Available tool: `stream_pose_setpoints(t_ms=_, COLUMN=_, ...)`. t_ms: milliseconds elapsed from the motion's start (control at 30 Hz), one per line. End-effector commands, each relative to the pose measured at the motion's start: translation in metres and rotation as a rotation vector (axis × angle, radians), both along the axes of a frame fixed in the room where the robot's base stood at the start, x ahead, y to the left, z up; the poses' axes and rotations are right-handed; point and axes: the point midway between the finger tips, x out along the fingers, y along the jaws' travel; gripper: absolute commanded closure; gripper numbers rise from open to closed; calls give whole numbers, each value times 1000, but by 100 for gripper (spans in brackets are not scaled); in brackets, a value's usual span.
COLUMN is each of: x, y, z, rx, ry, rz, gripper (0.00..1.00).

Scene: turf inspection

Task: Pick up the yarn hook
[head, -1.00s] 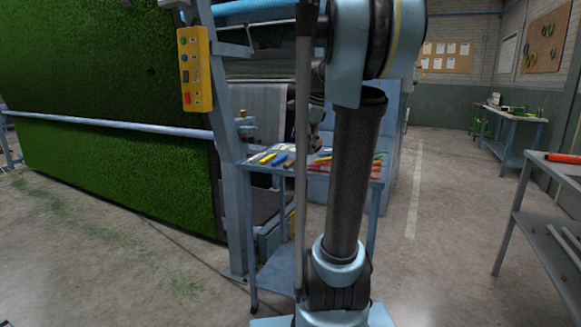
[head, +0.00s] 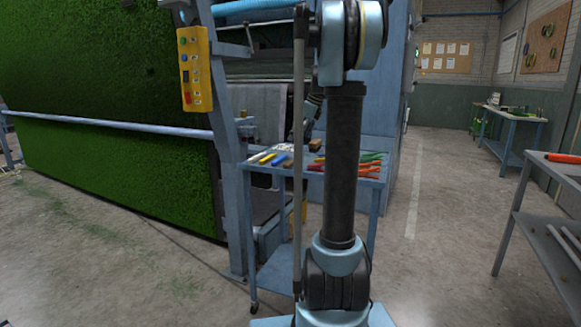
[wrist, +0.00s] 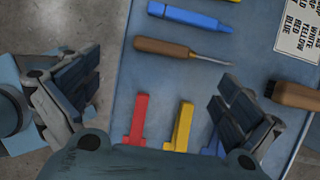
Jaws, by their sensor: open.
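The yarn hook (wrist: 172,48), a brown wooden handle with a thin metal shaft pointing right, lies on the blue tool cart top (wrist: 200,82) in the wrist view. My gripper (wrist: 158,76) is open above the cart, its dark padded fingers spread wide to left and right. The hook lies ahead of the fingertips, above them in the picture, with nothing between the fingers touching it. In the head view I cannot pick out the hook among the small tools, and my arm hides part of the cart top.
In the wrist view, a blue marker-like tool (wrist: 190,16) lies beyond the hook. Red (wrist: 138,115) and yellow (wrist: 181,125) pieces lie nearer. A wooden brush (wrist: 295,96) and a label card (wrist: 299,30) are at right. Green turf (head: 110,170) stands left of the cart in the head view.

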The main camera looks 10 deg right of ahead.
Motion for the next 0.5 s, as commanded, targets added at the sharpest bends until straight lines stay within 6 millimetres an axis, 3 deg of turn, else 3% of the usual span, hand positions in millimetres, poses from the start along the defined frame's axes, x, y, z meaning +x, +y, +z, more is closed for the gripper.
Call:
stream_pose_setpoints(t_ms=233, x=8, y=14, z=-38, rx=0, ry=0, rz=1, gripper=0)
stream_pose_setpoints(t_ms=500, x=12, y=19, z=-55, rx=0, ry=0, rz=1, gripper=0)
